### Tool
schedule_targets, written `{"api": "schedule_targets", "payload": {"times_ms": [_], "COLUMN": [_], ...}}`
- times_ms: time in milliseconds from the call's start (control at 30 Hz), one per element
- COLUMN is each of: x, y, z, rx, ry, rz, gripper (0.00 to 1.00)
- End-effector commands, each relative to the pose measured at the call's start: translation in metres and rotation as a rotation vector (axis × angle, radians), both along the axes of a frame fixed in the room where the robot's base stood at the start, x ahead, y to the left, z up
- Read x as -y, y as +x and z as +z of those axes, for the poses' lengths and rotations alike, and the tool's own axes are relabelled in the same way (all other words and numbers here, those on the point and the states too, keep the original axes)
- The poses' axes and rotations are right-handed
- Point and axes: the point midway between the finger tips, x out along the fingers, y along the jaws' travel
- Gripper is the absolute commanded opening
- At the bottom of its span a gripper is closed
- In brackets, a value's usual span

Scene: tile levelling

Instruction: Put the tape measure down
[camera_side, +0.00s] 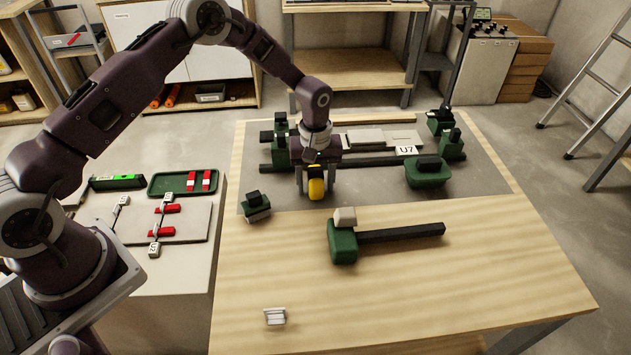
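The tape measure (316,188), yellow with a dark upper part, stands upright at the grey mat on the bench, left of the mat's middle. My gripper (316,184) points straight down over it, with one grey finger on either side. Narrow gaps seem to show between the fingers and the yellow case, so the gripper looks open around it. The underside of the tape measure is too small to make out, but it appears to be at the mat's surface.
On the grey mat (375,187) are a small green-and-black block (256,206) at left and a green tool (428,174) at right. Green clamps and a tile stand behind. A green mallet (343,243) lies in front. A tray (183,183) is on the left side table.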

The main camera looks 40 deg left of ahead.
Motion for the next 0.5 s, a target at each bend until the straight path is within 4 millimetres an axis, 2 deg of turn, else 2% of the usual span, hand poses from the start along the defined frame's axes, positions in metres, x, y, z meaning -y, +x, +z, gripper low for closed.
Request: {"api": "schedule_targets", "payload": {"times_ms": [167,267,367,500], "x": [0.0,0.0,0.0,0.0], "y": [0.0,0.001,0.001,0.001], "z": [0.0,0.007,0.029,0.069], "rx": [0.0,0.002,0.004,0.006], "ry": [0.0,0.001,0.0,0.0], "rz": [0.0,0.0,0.0,0.0], "gripper": [0.54,0.54,0.54,0.54]}}
